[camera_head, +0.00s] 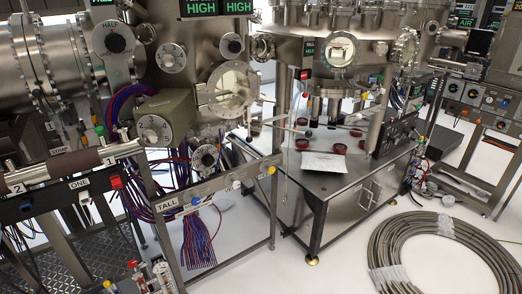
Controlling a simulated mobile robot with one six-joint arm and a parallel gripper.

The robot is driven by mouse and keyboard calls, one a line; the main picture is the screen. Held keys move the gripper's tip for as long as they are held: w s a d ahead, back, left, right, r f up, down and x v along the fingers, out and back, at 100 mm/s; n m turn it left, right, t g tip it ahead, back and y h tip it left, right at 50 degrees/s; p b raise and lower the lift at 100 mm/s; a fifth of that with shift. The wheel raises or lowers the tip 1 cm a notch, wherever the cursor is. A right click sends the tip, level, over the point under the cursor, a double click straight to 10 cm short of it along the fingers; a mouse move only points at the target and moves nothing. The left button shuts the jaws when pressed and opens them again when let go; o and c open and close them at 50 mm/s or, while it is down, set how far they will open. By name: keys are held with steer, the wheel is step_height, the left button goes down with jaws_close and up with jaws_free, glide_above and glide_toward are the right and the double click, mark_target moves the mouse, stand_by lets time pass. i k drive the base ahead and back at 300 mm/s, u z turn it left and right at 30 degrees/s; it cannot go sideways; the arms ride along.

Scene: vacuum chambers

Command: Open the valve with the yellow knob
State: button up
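A small yellow knob (271,170) sits at the right end of the metal rail labelled TALL, near the middle of the picture. A white knob (236,184) and a blue knob (195,200) sit on the same rail to its left. I cannot tell from this view whether the yellow knob's valve is open or shut. Small yellow and red parts also show at the bottom left, but they are too small to identify. My gripper is not in view.
Steel chambers (185,25) stand behind the rail, with bundled cables hanging below. A metal cart (330,190) stands right of the rail. A coiled grey hose (440,235) lies on the floor at right. White floor in front of the cart is clear.

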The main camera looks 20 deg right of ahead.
mark_target(272, 170)
steer(key=u, duration=0.2)
steer(key=i, duration=0.85)
steer(key=u, duration=0.4)
